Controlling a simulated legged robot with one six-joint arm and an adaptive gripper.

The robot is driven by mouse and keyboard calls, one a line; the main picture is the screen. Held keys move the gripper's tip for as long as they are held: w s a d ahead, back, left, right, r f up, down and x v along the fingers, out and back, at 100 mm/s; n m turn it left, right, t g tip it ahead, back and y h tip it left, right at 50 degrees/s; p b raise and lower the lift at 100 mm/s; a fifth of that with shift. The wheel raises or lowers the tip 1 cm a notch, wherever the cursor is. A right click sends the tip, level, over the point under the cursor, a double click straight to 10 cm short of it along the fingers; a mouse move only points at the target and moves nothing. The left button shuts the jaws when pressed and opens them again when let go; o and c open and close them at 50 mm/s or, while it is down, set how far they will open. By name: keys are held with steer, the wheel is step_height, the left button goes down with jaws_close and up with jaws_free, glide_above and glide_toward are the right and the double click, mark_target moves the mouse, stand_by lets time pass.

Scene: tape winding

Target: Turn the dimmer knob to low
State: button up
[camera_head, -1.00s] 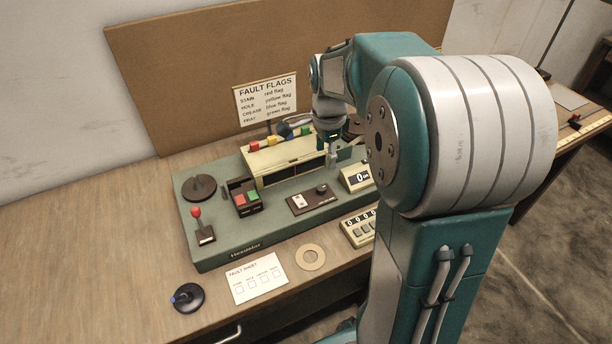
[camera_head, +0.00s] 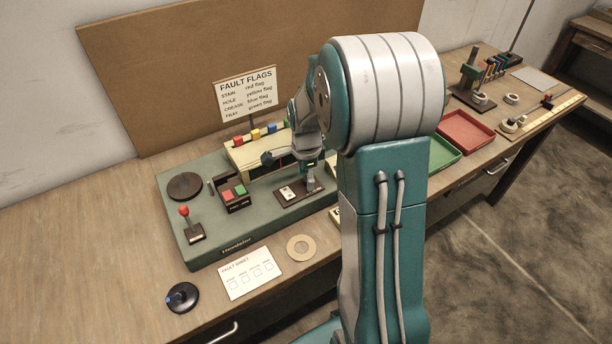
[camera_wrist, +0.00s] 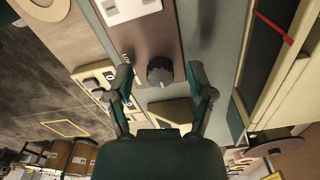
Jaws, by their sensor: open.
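The dimmer knob (camera_wrist: 160,71) is a small dark knob on a brown panel (camera_wrist: 150,32), seen in the wrist view between my open fingers, ahead of their tips. My gripper (camera_wrist: 160,80) shows one finger on each side of the knob, apart from it. Some small lettering beside the knob is too blurred to read fully. In the head view my gripper (camera_head: 311,183) is over the right end of the brown panel (camera_head: 290,199), and it hides the knob there. A white switch (camera_head: 287,194) sits on the panel's left part.
The green machine base (camera_head: 205,245) carries a red-knobbed lever (camera_head: 184,212), a box with red and green buttons (camera_head: 234,193) and a cream housing (camera_head: 240,155) with coloured flags. A fault sheet (camera_head: 250,273) and a tan ring (camera_head: 300,248) lie in front. Red (camera_head: 467,133) and green trays stand right.

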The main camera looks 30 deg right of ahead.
steer(key=shift+d, duration=0.4)
steer(key=shift+c, duration=0.9)
jaws_close()
